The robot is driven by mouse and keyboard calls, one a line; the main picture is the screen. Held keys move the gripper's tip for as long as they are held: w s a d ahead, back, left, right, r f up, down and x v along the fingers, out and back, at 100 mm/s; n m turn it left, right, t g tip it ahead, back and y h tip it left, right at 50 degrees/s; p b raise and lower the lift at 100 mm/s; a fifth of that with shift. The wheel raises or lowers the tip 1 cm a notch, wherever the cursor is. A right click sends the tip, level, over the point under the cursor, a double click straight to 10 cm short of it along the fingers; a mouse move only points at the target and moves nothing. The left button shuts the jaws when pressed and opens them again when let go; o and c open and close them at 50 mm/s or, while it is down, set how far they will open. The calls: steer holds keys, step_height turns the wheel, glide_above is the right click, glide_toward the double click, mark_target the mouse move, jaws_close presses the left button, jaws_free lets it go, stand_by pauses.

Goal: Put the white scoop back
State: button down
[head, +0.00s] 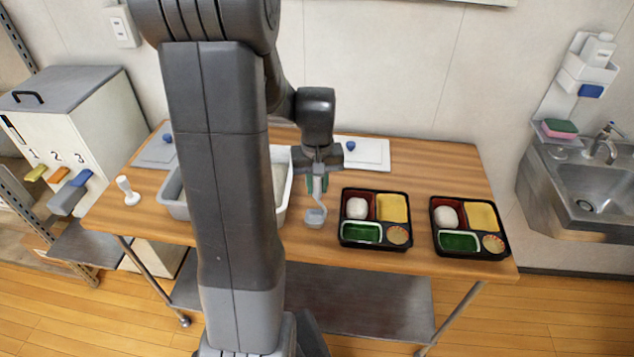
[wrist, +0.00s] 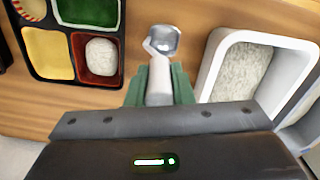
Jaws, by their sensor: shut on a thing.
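My gripper (head: 318,183) is shut on the white scoop (head: 315,216), holding it by its handle above the wooden table. In the wrist view the scoop's rounded bowl (wrist: 163,41) points away from the green fingertips (wrist: 160,84), with the white handle between them. The scoop is between a white tub of rice (wrist: 286,40) and a black bento tray (wrist: 121,50). In the head view my own arm hides much of the tub (head: 288,185).
Two black bento trays stand on the right of the table (head: 460,165), the nearer one (head: 376,193) beside my gripper and another (head: 470,200) farther right. A small white upright object (head: 128,191) stands at the left.

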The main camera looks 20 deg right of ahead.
steer(key=shift+f, duration=0.2)
steer(key=c, duration=1.3)
jaws_free()
steer(key=shift+r, duration=0.1)
steer(key=shift+o, duration=0.2)
step_height(320, 180, up, 12)
steer(key=shift+s+r+b, duration=0.1)
steer(key=shift+r+b, duration=0.05)
steer(key=shift+b, duration=0.15)
